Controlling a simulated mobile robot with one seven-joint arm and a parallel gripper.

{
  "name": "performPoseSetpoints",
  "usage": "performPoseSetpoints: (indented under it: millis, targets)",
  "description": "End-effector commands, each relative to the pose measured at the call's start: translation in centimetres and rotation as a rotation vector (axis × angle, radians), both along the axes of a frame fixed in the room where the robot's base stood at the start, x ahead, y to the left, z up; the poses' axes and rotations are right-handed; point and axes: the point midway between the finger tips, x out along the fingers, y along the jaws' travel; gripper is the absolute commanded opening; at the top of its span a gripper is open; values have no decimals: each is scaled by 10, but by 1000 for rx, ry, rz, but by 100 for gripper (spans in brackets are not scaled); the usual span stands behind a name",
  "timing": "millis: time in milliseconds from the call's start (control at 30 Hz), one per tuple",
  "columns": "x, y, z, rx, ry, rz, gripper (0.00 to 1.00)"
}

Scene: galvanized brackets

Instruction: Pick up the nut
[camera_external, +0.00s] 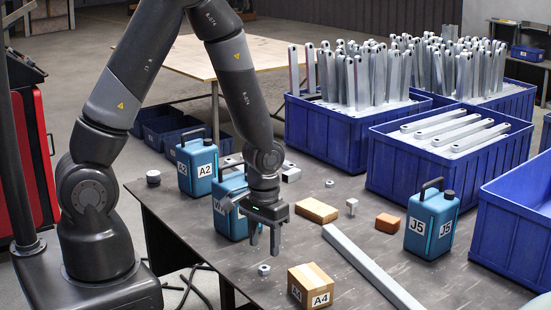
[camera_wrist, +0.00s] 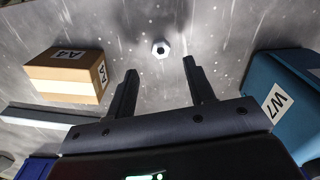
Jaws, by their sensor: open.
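A small silver nut (camera_external: 264,269) lies flat on the dark table near its front edge, left of the A4 box. In the wrist view, the nut (camera_wrist: 161,49) lies just beyond the fingertips, roughly in line with the gap between them. My gripper (camera_external: 264,250) points down, open and empty, above the table close to the nut. In the wrist view, both fingers of my gripper (camera_wrist: 160,69) are spread apart with bare table between them. A second small nut-like part (camera_external: 329,183) lies farther back on the table.
A cardboard A4 box (camera_external: 308,288) stands right of the nut. A blue canister (camera_external: 228,207) stands behind my gripper; its W7 label shows in the wrist view (camera_wrist: 277,106). A long metal bar (camera_external: 370,266) crosses the table. Blue crates (camera_external: 405,170) of brackets stand behind.

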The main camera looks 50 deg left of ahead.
Motion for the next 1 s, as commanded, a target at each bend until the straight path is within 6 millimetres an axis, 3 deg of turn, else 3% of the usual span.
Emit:
performPoseSetpoints:
  millis: [267, 600, 1000]
  targets:
    - [0, 0, -14, 0, 1, 0, 49]
    - [0, 1, -53, 0, 2, -1, 49]
    - [0, 1, -60, 0, -1, -1, 47]
